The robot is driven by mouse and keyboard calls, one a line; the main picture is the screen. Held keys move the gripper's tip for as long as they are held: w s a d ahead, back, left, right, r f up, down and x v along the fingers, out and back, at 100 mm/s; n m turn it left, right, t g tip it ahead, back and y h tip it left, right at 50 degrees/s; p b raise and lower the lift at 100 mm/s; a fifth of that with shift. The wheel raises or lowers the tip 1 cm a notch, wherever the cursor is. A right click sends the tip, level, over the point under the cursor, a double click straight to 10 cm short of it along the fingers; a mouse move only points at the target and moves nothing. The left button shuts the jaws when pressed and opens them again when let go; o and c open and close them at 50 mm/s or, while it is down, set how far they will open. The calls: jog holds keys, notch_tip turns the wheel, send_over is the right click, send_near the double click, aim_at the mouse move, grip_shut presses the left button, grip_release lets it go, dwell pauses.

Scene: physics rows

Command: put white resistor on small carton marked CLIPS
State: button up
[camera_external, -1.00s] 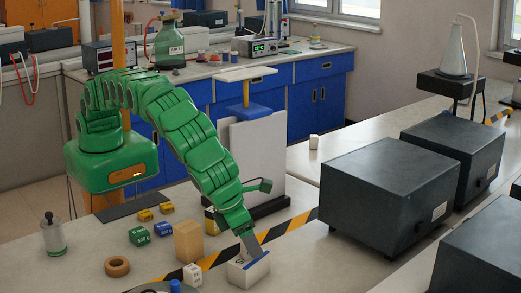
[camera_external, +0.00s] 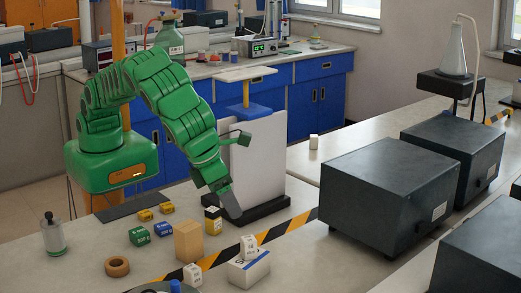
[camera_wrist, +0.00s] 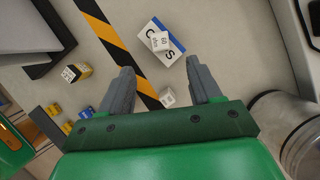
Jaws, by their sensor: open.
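A small white block with dark marks, which looks like the white resistor (camera_external: 249,247), rests on top of the small white carton (camera_external: 262,273) with a blue edge strip. In the wrist view the white block (camera_wrist: 158,41) covers part of the dark lettering on the carton (camera_wrist: 172,55). It sits turned at an angle, inside the carton's outline. A similar white block (camera_external: 192,275) stands on the bench to the left; it also shows in the wrist view (camera_wrist: 168,97). My gripper (camera_external: 232,212) is above and behind the carton, apart from it. Its fingers (camera_wrist: 160,66) are spread and empty.
A striped tape (camera_external: 275,232) crosses the bench. Large dark boxes (camera_external: 390,187) stand right. Bench between carton and boxes is clear.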

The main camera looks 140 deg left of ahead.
jog(key=s+a+r+n+g, duration=0.1)
jog(key=s+a+r+n, duration=0.3)
jog(key=s, duration=0.5)
jog(key=s+a+r+n, duration=0.2)
jog(key=s+r+n, duration=0.25)
jog(key=s, duration=0.45)
jog(key=s+a+r+n+g, duration=0.1)
jog(key=s+a+r+n, duration=0.2)
jog(key=s+r, duration=0.5)
jog(key=s+f+n+h, duration=0.1)
jog(key=s+f+n, duration=0.2)
jog(key=s, duration=1.1)
jog(key=s+d+f+n+g+h, duration=0.1)
jog(key=s+f+n, duration=0.2)
jog(key=s, duration=1)
jog(key=s+d+f+n+h, duration=0.1)
jog(key=s+n, duration=0.4)
jog(key=s, duration=0.9)
jog(key=shift+s+d+f+g+h, duration=0.2)
jog(key=shift+s+f+g+h, duration=0.25)
jog(key=shift+f, duration=0.5)
